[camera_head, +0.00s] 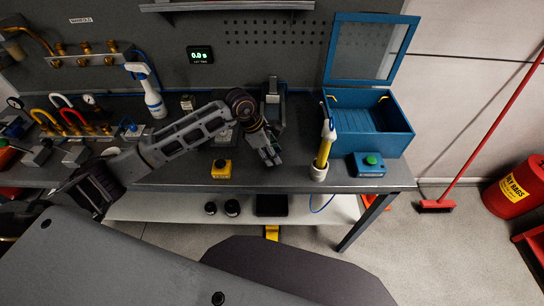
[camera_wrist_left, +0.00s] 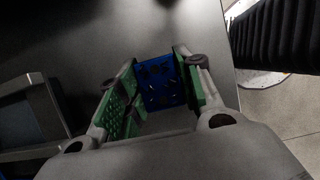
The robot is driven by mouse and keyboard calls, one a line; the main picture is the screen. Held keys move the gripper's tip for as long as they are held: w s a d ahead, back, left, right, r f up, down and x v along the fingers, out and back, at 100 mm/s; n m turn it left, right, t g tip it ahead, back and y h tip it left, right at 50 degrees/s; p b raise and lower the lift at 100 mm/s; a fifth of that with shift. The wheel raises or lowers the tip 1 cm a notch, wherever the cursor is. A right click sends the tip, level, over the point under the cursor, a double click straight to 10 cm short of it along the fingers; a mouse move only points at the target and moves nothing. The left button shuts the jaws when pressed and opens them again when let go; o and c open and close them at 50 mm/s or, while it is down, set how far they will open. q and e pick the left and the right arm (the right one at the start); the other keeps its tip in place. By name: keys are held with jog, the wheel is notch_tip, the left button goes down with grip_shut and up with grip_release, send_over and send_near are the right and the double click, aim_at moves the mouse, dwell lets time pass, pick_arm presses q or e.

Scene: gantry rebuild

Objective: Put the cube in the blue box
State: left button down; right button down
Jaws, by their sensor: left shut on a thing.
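My left gripper (camera_head: 270,157) is over the front middle of the dark workbench (camera_head: 265,181), to the left of the blue box. In the left wrist view the fingers (camera_wrist_left: 158,88) with green pads are shut on a blue cube (camera_wrist_left: 162,82) with dark spots. In the head view the cube is hidden or too small to make out. The blue box (camera_head: 372,132) stands at the right end of the bench, with its framed lid (camera_head: 373,50) raised at the back and its top open. My right gripper is not in view.
A white holder (camera_head: 318,172) with a yellow tool (camera_head: 324,150) stands between my left gripper and the box. A blue button box (camera_head: 368,166) is in front of the box. A yellow button box (camera_head: 221,169) and a spray bottle (camera_head: 152,98) are to the left.

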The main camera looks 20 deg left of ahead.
pick_arm(q)
jog(key=shift+r+b, duration=0.65)
jog(key=shift+r, duration=3.55)
jog(key=shift+f, duration=0.15)
